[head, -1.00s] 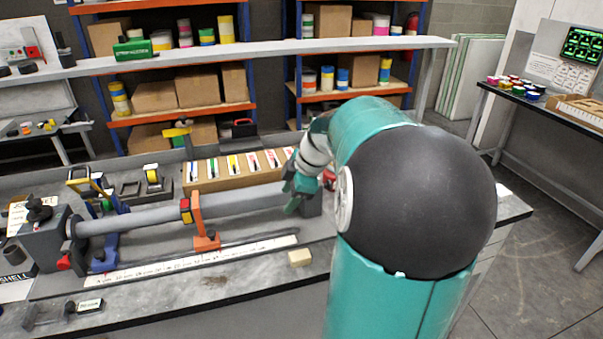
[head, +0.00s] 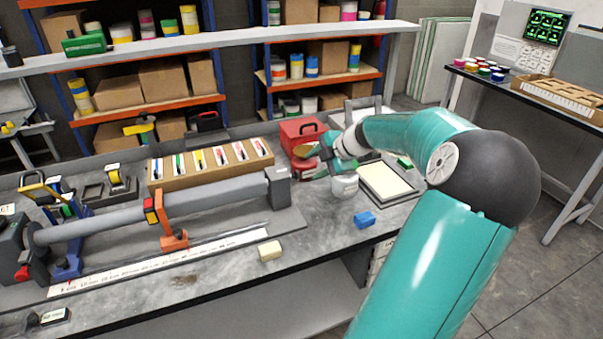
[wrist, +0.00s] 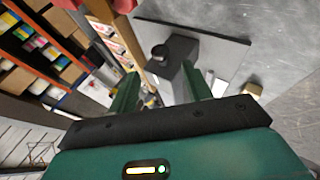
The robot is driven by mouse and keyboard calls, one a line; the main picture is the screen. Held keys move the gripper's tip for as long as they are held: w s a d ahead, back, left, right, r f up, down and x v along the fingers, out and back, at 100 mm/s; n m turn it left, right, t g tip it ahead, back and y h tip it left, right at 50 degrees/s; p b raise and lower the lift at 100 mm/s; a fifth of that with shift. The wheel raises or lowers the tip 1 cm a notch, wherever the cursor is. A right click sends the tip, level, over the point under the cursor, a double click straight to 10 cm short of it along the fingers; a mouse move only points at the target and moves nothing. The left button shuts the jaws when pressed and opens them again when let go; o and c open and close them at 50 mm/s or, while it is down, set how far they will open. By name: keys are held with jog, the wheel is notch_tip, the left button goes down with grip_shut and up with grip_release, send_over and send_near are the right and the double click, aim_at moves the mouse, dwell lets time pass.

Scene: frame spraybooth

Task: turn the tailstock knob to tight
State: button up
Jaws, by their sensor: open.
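The tailstock (head: 279,187) is a dark grey block at the right end of the long grey tube (head: 225,190) in the head view. Its knob is not clear there. In the wrist view the tailstock block (wrist: 182,62) is ahead of my gripper, with a short black knob (wrist: 160,52) on it. I cannot read the knob's setting. My gripper (head: 319,151) is to the right of the tailstock in the head view, apart from it. In the wrist view my gripper (wrist: 160,92) has its two green fingers spread, and nothing is held between them.
A long box of brushes (head: 210,165) lies behind the tube. A red case (head: 302,131), a pale jar (head: 344,186) and a framed cream panel (head: 388,184) are near my arm.

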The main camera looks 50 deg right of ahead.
aim_at(295, 176)
jog(key=x, duration=0.7)
jog(key=shift+w+f, duration=0.2)
jog(key=shift+w, duration=0.05)
jog(key=c, duration=0.9)
